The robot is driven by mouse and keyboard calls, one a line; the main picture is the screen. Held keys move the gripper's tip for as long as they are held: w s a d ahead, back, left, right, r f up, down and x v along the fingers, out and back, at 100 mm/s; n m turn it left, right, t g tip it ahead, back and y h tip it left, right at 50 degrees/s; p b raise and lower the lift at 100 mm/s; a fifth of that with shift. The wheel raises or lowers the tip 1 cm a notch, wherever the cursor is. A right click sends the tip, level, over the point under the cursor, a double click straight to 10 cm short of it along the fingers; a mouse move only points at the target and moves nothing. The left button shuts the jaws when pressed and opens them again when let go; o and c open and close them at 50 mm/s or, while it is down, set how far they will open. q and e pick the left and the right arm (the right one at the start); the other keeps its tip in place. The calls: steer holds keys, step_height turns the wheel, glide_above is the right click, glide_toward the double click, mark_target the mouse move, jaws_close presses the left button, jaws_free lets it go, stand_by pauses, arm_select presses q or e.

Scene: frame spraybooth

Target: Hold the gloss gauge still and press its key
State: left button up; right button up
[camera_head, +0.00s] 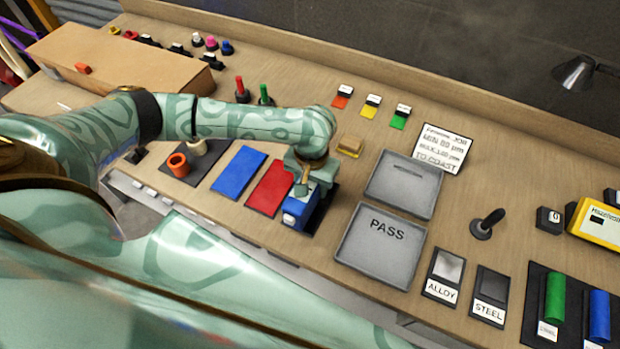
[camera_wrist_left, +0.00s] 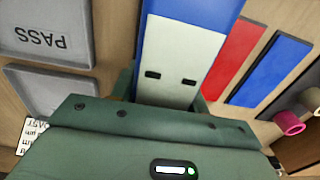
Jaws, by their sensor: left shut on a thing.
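The gloss gauge, as far as I can tell, is the blue box with a white face (camera_head: 298,212), standing on a dark mat near the table's front edge, right of the red panel. My left gripper (camera_head: 306,184) comes down on it from above and is shut on it. In the left wrist view the gauge (camera_wrist_left: 176,45) sits between the jaws, its white face with two small dark slots towards the camera. I cannot make out which part is its key; the gripper covers part of the gauge. My right gripper is in neither view.
A red panel (camera_head: 270,187) and a blue panel (camera_head: 238,172) lie left of the gauge. The grey PASS tray (camera_head: 350,255) and another grey tray (camera_head: 425,208) lie to its right. A black upright stick (camera_head: 487,224) stands further right. Bare wood lies behind the gauge.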

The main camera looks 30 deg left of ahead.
arm_select(q)
steer(key=shift+w+a+f+b, duration=0.15)
steer(key=shift+w+f+b, duration=0.8)
steer(key=shift+w+f, duration=0.95)
steer(key=shift+w+r, duration=0.1)
steer(key=shift+w, duration=0.05)
steer(key=shift+p, duration=0.55)
steer(key=shift+f, duration=0.2)
steer(key=shift+s+f, duration=0.15)
steer(key=shift+s, duration=0.05)
stand_by(0.6)
